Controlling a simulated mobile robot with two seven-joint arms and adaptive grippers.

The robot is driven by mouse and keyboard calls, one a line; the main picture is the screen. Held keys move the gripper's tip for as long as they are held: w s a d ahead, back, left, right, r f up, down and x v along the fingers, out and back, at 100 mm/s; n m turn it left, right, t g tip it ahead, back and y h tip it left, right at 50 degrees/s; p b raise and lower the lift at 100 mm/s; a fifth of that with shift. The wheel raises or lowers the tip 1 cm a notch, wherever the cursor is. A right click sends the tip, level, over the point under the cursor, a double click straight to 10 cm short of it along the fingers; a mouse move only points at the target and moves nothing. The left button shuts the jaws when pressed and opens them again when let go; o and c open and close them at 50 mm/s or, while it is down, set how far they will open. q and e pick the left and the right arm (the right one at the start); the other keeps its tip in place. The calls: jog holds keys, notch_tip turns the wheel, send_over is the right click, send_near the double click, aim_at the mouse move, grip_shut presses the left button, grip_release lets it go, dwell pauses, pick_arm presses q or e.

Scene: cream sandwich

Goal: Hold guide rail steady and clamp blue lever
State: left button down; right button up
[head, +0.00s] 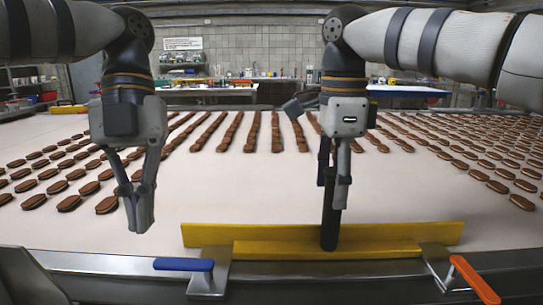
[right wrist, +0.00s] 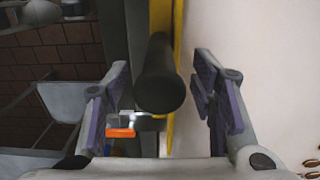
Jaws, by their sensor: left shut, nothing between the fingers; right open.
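The yellow guide rail (head: 400,236) lies along the near edge of the white belt, with an upright black post handle (head: 329,222) on it. The blue lever (head: 184,264) is on a metal clamp at the rail's left end. My right gripper (head: 334,195) is open over the post. In the right wrist view the black post (right wrist: 160,85) stands between the spread fingers, with gaps showing on both sides. My left gripper (head: 140,222) is shut and empty above the belt, left of the rail and above the blue lever.
An orange lever (head: 475,280) is on a second clamp at the rail's right end. Rows of brown sandwich biscuits (head: 276,132) cover the belt behind and to both sides. The belt (head: 220,185) is bare around the rail. A metal edge runs along the front.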

notch_tip(320, 180, up, 6)
jog(key=shift+r+b, duration=0.15)
jog(key=shift+b, duration=0.2)
jog(key=o, duration=0.6)
jog(key=shift+c, duration=0.2)
pick_arm(q)
jog(key=shift+w+f, duration=0.15)
jog(key=shift+f, duration=0.4)
jog(key=shift+w+f, duration=0.15)
jog(key=shift+f, duration=0.35)
